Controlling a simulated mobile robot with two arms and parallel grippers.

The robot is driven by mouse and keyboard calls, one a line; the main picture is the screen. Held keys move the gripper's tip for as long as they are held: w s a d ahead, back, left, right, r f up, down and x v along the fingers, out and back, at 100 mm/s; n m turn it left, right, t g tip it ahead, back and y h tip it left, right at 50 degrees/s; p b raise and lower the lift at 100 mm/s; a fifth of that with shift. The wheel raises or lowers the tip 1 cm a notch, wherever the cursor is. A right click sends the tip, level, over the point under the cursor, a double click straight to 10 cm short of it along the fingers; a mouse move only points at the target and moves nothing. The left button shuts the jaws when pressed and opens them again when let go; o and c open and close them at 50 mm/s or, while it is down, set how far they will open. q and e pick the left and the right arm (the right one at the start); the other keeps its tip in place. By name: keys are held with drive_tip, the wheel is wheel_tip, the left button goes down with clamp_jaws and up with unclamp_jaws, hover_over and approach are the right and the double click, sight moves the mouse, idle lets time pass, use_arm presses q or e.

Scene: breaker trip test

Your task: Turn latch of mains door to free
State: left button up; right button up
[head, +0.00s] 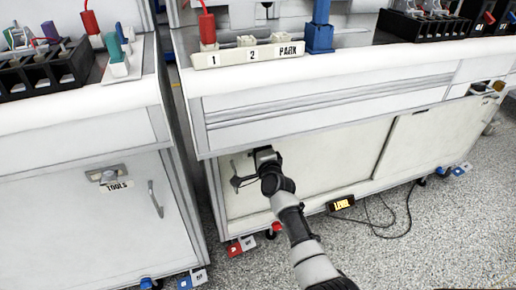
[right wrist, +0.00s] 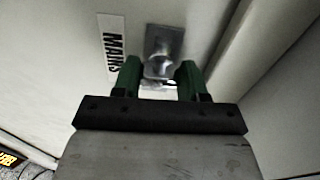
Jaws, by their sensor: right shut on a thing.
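The mains door (head: 335,160) is a cream panel low on the middle bench; it looks shut. In the right wrist view, its latch (right wrist: 164,42) is a metal plate with a rounded knob, beside a white label (right wrist: 111,46) reading MAINS. My right gripper (right wrist: 158,70) has its green fingers on both sides of the knob, shut on it. In the head view, my right gripper (head: 243,172) is at the upper left of the door, and the latch is hidden behind it. My left gripper is in neither view.
A strip marked 1, 2, PARK (head: 250,54) lies on the bench top. A small yellow-lit box (head: 341,203) and a black cable (head: 385,225) lie on the floor.

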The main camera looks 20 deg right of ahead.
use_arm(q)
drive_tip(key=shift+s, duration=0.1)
use_arm(e)
drive_tip(key=shift+m, duration=0.4)
drive_tip(key=o, duration=0.9)
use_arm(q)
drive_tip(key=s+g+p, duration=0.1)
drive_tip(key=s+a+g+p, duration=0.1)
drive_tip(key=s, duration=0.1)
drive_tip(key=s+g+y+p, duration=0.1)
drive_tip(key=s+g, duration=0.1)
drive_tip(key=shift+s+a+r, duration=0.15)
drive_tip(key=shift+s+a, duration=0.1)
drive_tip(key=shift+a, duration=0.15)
use_arm(e)
drive_tip(key=s, duration=1.1)
drive_tip(key=shift+d, duration=0.2)
